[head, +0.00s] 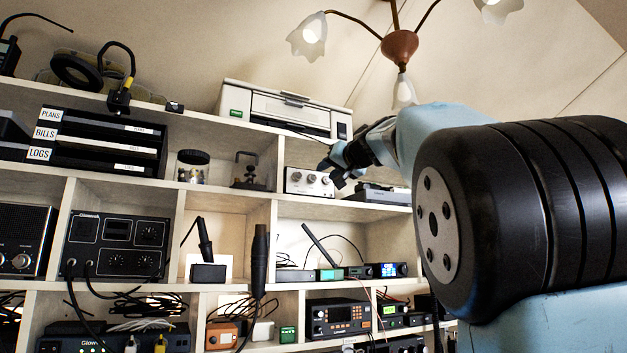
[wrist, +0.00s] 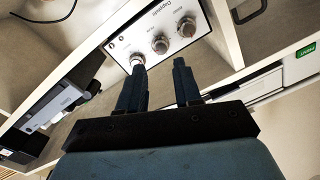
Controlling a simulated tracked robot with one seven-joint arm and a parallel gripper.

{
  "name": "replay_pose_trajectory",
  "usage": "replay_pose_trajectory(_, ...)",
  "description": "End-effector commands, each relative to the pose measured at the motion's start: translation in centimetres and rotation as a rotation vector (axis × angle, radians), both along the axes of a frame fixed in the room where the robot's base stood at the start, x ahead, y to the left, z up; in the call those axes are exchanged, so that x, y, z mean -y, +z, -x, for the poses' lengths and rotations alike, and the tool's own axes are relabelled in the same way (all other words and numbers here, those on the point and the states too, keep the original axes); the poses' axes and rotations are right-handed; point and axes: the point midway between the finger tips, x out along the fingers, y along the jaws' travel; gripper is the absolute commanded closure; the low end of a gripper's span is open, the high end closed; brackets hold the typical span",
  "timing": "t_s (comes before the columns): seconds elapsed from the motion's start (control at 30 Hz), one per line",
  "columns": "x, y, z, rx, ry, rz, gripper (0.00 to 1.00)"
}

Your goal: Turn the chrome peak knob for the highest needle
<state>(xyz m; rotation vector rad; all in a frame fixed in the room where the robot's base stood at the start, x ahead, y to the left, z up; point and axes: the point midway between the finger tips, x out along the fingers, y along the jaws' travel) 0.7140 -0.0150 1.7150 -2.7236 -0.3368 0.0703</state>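A small pale box (head: 309,188) with three silvery knobs sits in an upper cubby in the head view. Its panel (wrist: 190,50) shows upside down in the wrist view, with an end knob (wrist: 137,59), a middle knob (wrist: 160,44) and another end knob (wrist: 186,27). My gripper (head: 336,167) is in front of the box's right end. In the wrist view my gripper (wrist: 159,65) is open and empty. One fingertip overlaps the nearest end knob; contact is unclear. No needle is readable.
A white printer (head: 285,108) stands on the shelf above. A flat grey device (head: 382,194) lies right of the box and also shows in the wrist view (wrist: 55,100). Shelf boards and a divider (head: 280,160) bound the cubby. A lamp (head: 400,47) hangs above.

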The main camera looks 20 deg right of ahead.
Motion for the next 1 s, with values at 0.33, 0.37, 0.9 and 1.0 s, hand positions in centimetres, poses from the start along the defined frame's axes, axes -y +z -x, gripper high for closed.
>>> replay_pose_trajectory(0.33,-1.1,0.0,-4.7,-0.002,0.003,-0.002,0.66)
replay_pose_trajectory(0.37,-1.2,-0.1,-5.0,-0.001,0.001,-0.001,0.66)
replay_pose_trajectory(0.9,-1.6,0.0,-6.5,0.001,0.000,0.001,0.66)
replay_pose_trajectory(1.0,-1.7,0.0,-6.5,0.002,0.001,0.001,0.70)
